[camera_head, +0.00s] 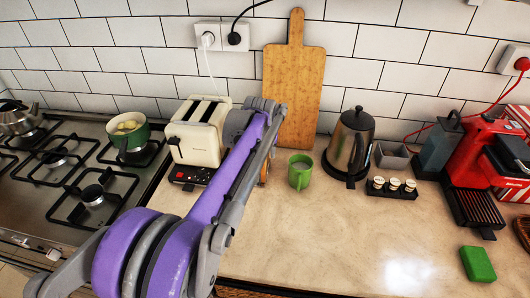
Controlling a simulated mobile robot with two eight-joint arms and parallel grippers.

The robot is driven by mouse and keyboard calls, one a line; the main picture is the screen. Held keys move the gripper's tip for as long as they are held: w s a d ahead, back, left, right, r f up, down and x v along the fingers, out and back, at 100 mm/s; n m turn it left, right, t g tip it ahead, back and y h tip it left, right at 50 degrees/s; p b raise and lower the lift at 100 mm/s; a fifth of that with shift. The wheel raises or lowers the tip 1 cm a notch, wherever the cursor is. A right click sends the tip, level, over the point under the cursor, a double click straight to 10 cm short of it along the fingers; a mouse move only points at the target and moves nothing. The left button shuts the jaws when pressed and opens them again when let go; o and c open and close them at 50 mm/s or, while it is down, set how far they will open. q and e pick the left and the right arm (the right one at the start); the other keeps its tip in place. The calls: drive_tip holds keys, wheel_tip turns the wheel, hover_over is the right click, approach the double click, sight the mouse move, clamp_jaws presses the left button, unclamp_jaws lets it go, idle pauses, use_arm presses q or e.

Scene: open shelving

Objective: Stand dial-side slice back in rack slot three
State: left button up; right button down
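A cream toaster (192,146) with dark slots (203,110) in its top stands on the counter, left of centre. A black lever or knob shows on its left side. I cannot make out a bread slice in the slots. My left arm crosses from the lower left to the toaster's right side and covers part of it. My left gripper is hidden behind the arm. A small orange-brown patch (265,172) shows just right of the arm; I cannot tell what it is. No rack can be made out. My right gripper is out of view.
A green mug (301,171) stands close right of the arm. Further right are a kettle (350,143), small jars (394,185), a red coffee machine (484,155) and a green block (477,264). A stove with a green pot (130,134) is left. The front middle counter is clear.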

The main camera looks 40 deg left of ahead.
use_arm(q)
drive_tip(key=p+v, duration=0.1)
drive_tip(key=v, duration=1.1)
drive_tip(key=s+d+f+m+p, duration=0.1)
drive_tip(key=s+d+f+m, duration=0.1)
drive_tip(key=s+d+f, duration=0.2)
drive_tip(key=s+d+f+m+t+h+p, duration=0.1)
drive_tip(key=s+d+f+m+p, duration=0.1)
drive_tip(key=s+d+f, duration=0.3)
drive_tip(key=s+d+f+m+h+p, duration=0.1)
drive_tip(key=s+d+f, duration=0.4)
drive_tip(key=s+d, duration=0.6)
drive_tip(key=shift+s+d+f+m+p, duration=0.2)
drive_tip(key=shift+d+m+p, duration=0.15)
drive_tip(key=shift+d, duration=0.3)
